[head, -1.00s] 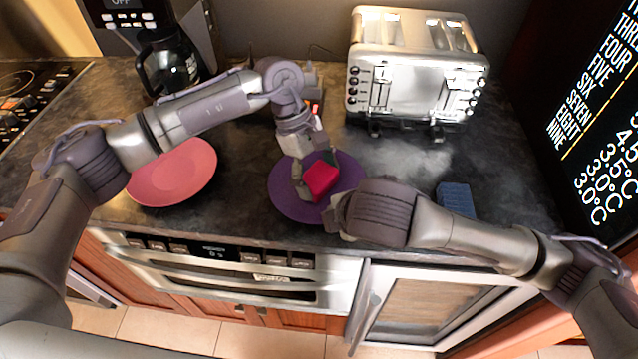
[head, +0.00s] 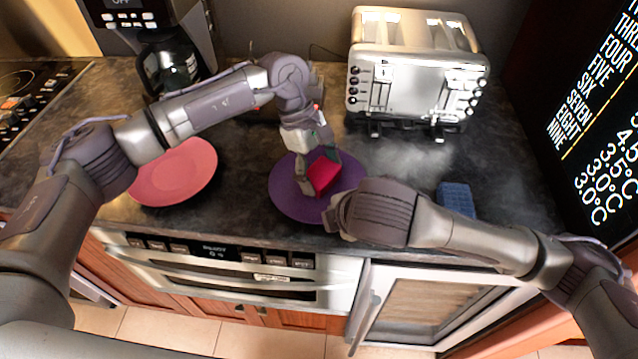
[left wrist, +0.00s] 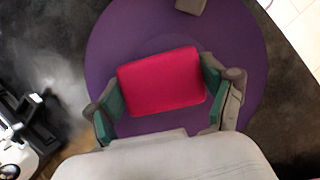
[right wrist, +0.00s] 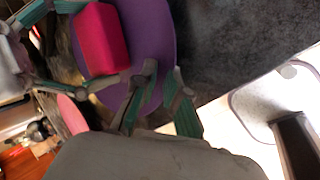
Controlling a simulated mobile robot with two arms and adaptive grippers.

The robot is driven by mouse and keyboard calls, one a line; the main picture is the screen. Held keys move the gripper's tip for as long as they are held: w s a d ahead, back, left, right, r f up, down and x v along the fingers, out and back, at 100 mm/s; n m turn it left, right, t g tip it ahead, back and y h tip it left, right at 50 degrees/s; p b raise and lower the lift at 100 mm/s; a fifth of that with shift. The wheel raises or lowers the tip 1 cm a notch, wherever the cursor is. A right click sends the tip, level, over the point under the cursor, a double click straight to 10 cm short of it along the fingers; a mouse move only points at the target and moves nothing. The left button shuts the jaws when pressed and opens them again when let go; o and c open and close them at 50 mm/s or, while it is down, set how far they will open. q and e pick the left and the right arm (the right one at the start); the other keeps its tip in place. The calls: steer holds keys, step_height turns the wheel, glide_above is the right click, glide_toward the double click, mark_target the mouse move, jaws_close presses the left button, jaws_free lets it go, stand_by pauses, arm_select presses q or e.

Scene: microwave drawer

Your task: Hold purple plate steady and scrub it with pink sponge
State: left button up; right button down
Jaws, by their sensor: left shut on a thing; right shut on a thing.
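The purple plate (head: 290,200) lies on the dark counter near its front edge; it also shows in the left wrist view (left wrist: 110,50) and the right wrist view (right wrist: 155,35). My left gripper (head: 318,180) is shut on the pink sponge (head: 324,174), over the plate's middle. The sponge fills the space between its green-padded fingers in the left wrist view (left wrist: 160,82). Whether the sponge touches the plate is hard to tell. My right gripper (right wrist: 155,100) is shut on the plate's rim at the front right; its fingers are mostly hidden in the head view.
A pink plate (head: 180,175) lies to the left. A blue sponge (head: 456,199) lies to the right. A silver toaster (head: 415,75) and a coffee maker (head: 165,60) stand at the back. The counter's front edge is close to the purple plate.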

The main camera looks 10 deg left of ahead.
arm_select(q)
steer(key=shift+r, duration=2.8)
arm_select(e)
steer(key=shift+f, duration=0.1)
arm_select(q)
steer(key=shift+a, duration=4.45)
arm_select(e)
steer(key=c, duration=1.1)
jaws_free()
steer(key=shift+c, duration=0.2)
steer(key=v, duration=1.2)
